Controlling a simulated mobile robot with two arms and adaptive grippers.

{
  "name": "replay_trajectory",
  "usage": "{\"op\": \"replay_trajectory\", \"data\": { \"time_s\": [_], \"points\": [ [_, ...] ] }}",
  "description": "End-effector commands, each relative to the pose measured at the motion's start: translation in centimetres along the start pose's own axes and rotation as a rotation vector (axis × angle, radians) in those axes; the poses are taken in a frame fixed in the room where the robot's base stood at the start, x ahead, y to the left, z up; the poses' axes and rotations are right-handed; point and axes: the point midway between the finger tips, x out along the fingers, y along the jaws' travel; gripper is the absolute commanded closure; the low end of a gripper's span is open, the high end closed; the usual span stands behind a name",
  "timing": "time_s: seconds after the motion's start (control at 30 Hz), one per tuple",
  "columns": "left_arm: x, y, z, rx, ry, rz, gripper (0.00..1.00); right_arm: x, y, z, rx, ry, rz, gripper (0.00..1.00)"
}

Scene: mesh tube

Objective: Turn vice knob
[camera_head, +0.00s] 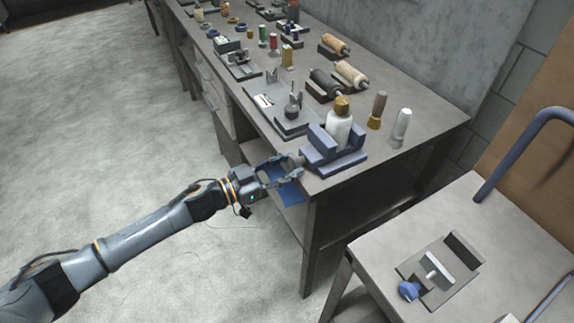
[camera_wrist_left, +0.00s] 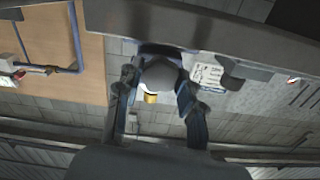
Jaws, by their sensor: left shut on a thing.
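A blue vice (camera_head: 318,142) sits at the near corner of the long workbench. A white bottle (camera_head: 339,127) with a brown-yellow cap stands at its jaws; I cannot tell if it is clamped. My left gripper (camera_head: 296,168) reaches in from the left at the bench edge, at the vice's outer end. Its fingers are shut on the round grey vice knob (camera_wrist_left: 163,76), one on each side in the left wrist view. In the head view the fingers mostly hide the knob. My right gripper is not in view.
The workbench (camera_head: 392,160) carries grey and brown spools, small bottles and tool plates behind the vice. A lower cart (camera_head: 400,240) at right holds a grey fixture with a blue knob (camera_head: 409,290). Open floor (camera_head: 120,130) lies at left.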

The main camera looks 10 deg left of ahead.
Motion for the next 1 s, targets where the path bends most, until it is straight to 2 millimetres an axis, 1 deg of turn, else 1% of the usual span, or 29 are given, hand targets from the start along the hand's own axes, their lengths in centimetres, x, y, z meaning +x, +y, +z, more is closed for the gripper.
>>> {"op": "replay_trajectory", "data": {
  "time_s": [0.4,0.6,0.8,1.0],
  "points": [
    [-0.01,-0.06,-0.01,0.303,0.0,0.0,0.94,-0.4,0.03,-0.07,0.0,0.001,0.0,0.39],
    [-0.01,-0.09,-0.01,0.423,0.0,-0.001,0.94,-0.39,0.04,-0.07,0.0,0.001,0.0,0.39],
    [0.0,-0.08,-0.01,0.498,0.0,0.0,0.94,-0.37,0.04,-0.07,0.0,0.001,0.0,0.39],
    [0.0,-0.07,-0.02,0.527,0.0,0.0,0.94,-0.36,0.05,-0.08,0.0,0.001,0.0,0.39]
  ]
}}
